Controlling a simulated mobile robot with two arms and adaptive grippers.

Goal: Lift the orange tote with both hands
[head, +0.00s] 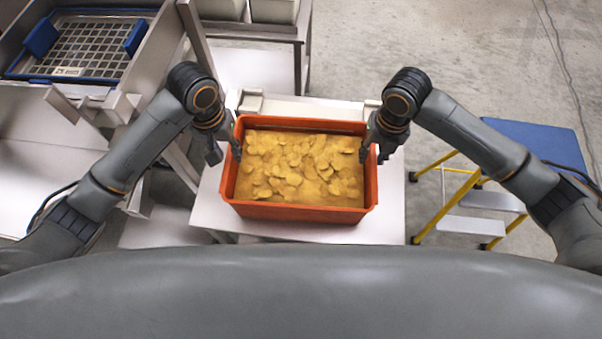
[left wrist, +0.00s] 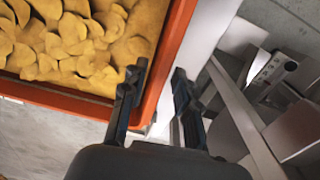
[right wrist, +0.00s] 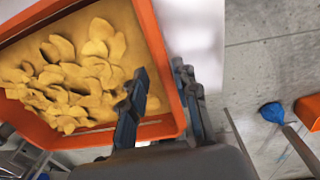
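The orange tote (head: 300,213), filled with yellow chip-like pieces (head: 300,165), stands on a pale table. My left gripper (head: 225,154) is at its left wall, open, one finger inside the rim and one outside. In the left wrist view, the tote's rim (left wrist: 172,45) runs between those fingers, with pale tabletop showing beside the outer one. My right gripper (head: 374,154) is at the right wall, also open, its fingers (right wrist: 160,80) on either side of the rim (right wrist: 152,35). The fingers' lower contact with the walls cannot be made out.
The pale table (head: 385,225) has little bare top around the tote. A blue-topped yellow step stool (head: 535,142) stands at the right. A pale framed station with a grid tray (head: 85,48) is at the left. Grey bins (head: 272,10) sit on a bench behind.

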